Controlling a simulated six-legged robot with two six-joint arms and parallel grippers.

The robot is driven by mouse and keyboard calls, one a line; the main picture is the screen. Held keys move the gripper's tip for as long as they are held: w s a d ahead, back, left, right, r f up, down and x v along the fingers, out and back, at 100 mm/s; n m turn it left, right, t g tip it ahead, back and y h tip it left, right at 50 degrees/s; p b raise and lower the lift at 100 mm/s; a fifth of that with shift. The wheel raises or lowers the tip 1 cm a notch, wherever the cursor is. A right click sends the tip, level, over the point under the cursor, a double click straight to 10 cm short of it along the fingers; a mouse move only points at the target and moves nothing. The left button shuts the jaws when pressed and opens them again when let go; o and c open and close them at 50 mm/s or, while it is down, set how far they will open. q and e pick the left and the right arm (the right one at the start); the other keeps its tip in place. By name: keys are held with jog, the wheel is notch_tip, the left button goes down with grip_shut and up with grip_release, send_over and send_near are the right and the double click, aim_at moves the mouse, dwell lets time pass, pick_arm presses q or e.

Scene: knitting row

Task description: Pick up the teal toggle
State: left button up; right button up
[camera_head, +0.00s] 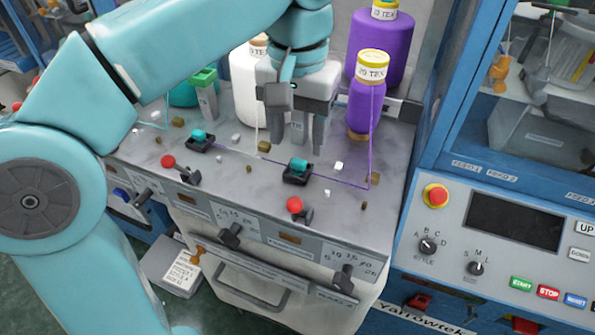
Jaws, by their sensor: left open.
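A teal toggle (299,165) sits in a small black base on the grey machine top, in the middle of the head view. A second teal toggle (199,136) in a similar black base sits farther left. My left gripper (298,142) is open and points down, above and just behind the middle toggle in the picture. Its fingers look apart from the toggle and nothing shows between them. My right gripper is not in view.
Purple yarn cones (366,105) and a white cone (247,85) stand behind the gripper. Purple thread (345,184) runs beside the middle toggle. Red-knobbed levers (294,205) line the front edge. A control panel (500,250) stands at right.

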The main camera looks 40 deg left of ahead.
aim_at(298, 162)
pick_arm(q)
jog(key=shift+w+a+f, duration=0.25)
jog(key=shift+w+f, duration=0.25)
jog(key=shift+f, duration=0.1)
jog(key=shift+w+a+f, duration=0.2)
jog(key=shift+w+f, duration=0.3)
jog(key=shift+f, duration=0.1)
jog(key=f, duration=0.1)
jog(key=s+f, duration=0.1)
jog(key=f, duration=0.1)
jog(key=shift+s+d, duration=0.1)
jog(key=shift+s, duration=0.05)
jog(key=shift+f, duration=0.25)
jog(key=shift+w+f, duration=0.25)
jog(key=shift+w, duration=0.45)
jog(key=c, duration=0.4)
jog(key=shift+s+r, duration=0.15)
jog(key=shift+s, duration=0.15)
jog(key=shift+c, duration=0.8)
jog(key=shift+s, duration=0.1)
jog(key=c, duration=0.4)
